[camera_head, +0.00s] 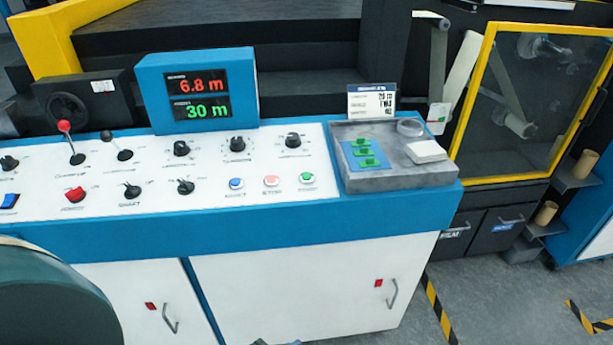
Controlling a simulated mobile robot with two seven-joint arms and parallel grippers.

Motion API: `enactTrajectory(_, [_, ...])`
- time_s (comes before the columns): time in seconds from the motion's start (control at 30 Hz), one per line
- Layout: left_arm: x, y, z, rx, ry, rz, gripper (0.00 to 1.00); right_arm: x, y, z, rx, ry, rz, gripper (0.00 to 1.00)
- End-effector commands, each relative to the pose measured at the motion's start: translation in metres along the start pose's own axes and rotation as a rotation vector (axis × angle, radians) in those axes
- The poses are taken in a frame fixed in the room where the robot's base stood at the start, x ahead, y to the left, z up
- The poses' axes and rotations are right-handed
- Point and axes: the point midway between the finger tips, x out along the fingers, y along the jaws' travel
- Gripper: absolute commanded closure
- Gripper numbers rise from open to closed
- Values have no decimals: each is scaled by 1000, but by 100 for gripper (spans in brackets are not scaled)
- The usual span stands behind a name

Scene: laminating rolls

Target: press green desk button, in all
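The green desk button (306,177) is a small round green cap in a pale ring on the white sloped panel of the blue control desk (250,222). It is the rightmost of a row of three, beside a pink-red button (271,181) and a blue button (236,183). Nothing covers it. The display (211,90) above reads 6.8 m in red and 30 m in green. Neither of my grippers can be made out in this view; only a small grey sliver shows at the bottom edge, too little to identify.
A grey tray (417,178) with green-topped pieces (367,152) and a white pad lies right of the buttons. Knobs, a red-tipped lever (66,128) and a red switch (76,195) stand to the left. A dark green rounded shape (50,300) fills the lower left.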

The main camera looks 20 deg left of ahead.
Motion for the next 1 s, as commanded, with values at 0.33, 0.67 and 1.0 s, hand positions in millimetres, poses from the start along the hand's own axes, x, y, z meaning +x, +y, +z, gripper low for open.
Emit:
enactTrajectory(0.33, [0, 0, 0, 1, 0, 0, 100, 2, 1, -4, -2, 9, 2, 64])
enactTrajectory(0.67, [0, 0, 0, 1, 0, -1, 100, 3, 2, -6, -3, 12, 3, 64])
enactTrajectory(1.0, [0, -1, 0, 1, 0, -1, 100, 2, 2, -5, -3, 10, 4, 64])
